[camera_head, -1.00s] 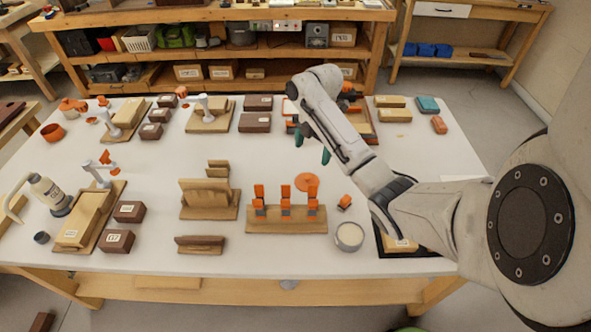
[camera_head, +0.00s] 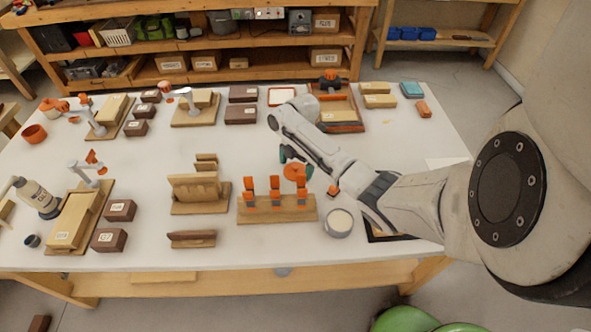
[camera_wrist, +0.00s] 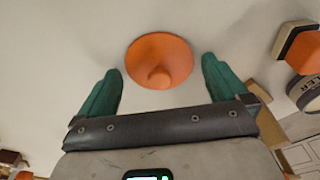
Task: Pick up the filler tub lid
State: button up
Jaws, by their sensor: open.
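The filler tub lid, an orange disc with a raised knob, lies on the white bench in the head view (camera_head: 294,172). It shows whole in the wrist view (camera_wrist: 160,61), just ahead of and between my fingertips. My gripper (camera_head: 296,163) is open and empty, with its green fingers (camera_wrist: 160,75) one to each side of the lid. I see no contact with the lid; the height gap is hard to judge. A round tub with pale contents (camera_head: 338,222) stands nearer the bench front. It is partly in the wrist view (camera_wrist: 306,92) at the right.
A wooden stand with orange clamps (camera_head: 277,208) sits left of the tub. A small orange-topped block (camera_head: 333,191) lies beside my arm. A wooden rack (camera_head: 198,192) stands farther left. The bench (camera_head: 255,150) is bare just left of the lid.

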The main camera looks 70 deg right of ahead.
jog(key=c, duration=0.8)
jog(key=shift+c, duration=0.2)
jog(key=shift+r, duration=0.1)
